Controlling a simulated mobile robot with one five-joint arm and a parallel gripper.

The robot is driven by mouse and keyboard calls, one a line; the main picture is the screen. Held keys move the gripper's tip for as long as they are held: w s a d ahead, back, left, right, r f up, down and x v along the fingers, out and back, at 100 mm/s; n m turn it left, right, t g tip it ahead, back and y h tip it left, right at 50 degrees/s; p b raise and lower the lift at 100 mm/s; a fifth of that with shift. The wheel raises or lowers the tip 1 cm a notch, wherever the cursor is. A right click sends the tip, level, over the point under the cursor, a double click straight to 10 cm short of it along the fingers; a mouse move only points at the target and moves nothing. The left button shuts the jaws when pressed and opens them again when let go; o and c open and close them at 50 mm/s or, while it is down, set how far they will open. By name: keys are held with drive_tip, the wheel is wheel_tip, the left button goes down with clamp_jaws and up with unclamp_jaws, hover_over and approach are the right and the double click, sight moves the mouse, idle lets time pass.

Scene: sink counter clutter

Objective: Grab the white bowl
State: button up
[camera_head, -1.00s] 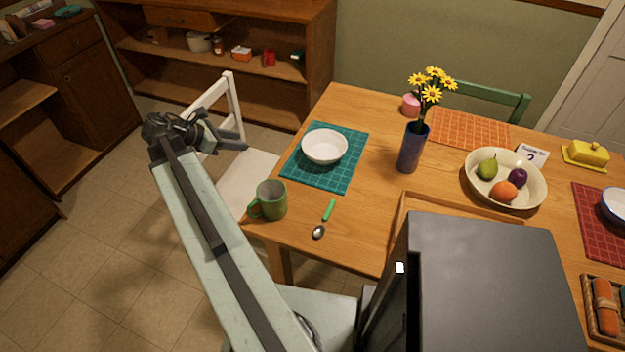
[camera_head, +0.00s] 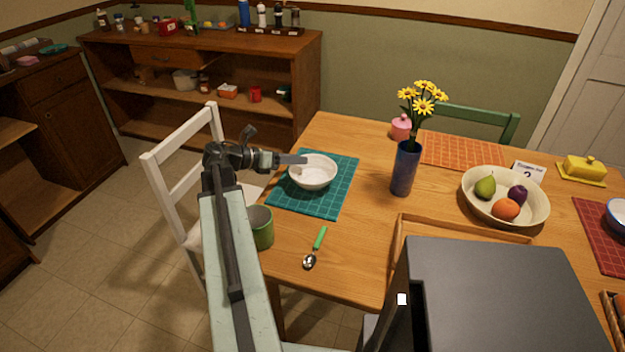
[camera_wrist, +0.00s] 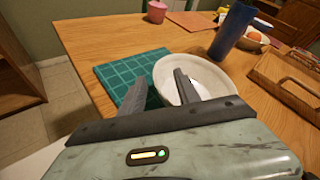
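The white bowl (camera_head: 320,174) sits on the teal placemat (camera_head: 330,205) near the table's left edge. My gripper (camera_head: 290,160) is at the bowl's left rim in the head view. In the wrist view my gripper (camera_wrist: 160,88) has its two fingers spread apart. The right finger overlaps the inside of the bowl (camera_wrist: 205,70) and the left finger is over the placemat (camera_wrist: 115,72), outside the bowl. The bowl's near wall is partly hidden behind the gripper. I cannot tell whether a finger touches the rim.
A green mug (camera_head: 261,230) stands close beside my arm. A green-handled spoon (camera_head: 315,248) lies right of it. A blue vase (camera_head: 405,170) with yellow flowers stands right of the bowl. A white chair (camera_head: 185,170) is at the left. A fruit bowl (camera_head: 475,206) is further right.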

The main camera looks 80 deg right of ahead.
drive_tip(key=x, duration=0.2)
drive_tip(key=shift+s+d+f+b, duration=0.2)
drive_tip(key=shift+s+f+b, duration=0.05)
drive_tip(key=shift+s+b, duration=0.1)
drive_tip(key=shift+r, duration=0.1)
clamp_jaws()
idle(0.9)
